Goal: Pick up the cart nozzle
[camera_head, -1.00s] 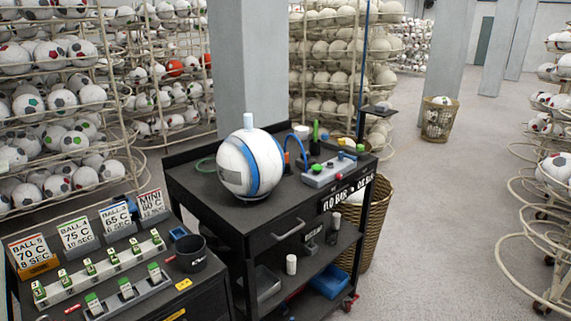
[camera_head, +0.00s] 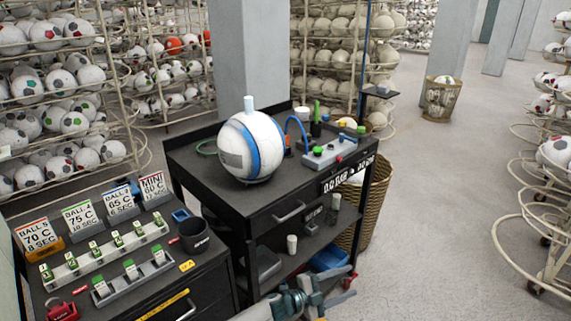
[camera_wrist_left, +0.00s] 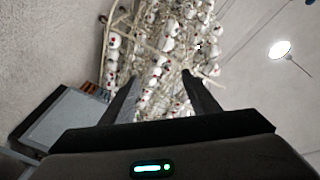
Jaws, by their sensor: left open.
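A black cart (camera_head: 205,178) stands in the middle of the head view. On its top a blue curved hose (camera_head: 297,119) arches beside a grey control box (camera_head: 328,155) with coloured knobs. Which part is the cart nozzle I cannot tell for sure; the hose end is small and partly behind the ball. A white and blue ball (camera_head: 250,147) with a pale cap sits left of the hose. My left gripper (camera_head: 315,298) is low at the bottom edge, in front of the cart and below its top. In the left wrist view its fingers (camera_wrist_left: 162,92) are apart and empty.
A second cart (camera_head: 130,245) with labelled cards, small green-topped pieces and a black cup (camera_head: 194,236) stands at left front. A wicker basket (camera_head: 372,200) is behind the cart's right side. Ball racks (camera_head: 70,100) fill the back.

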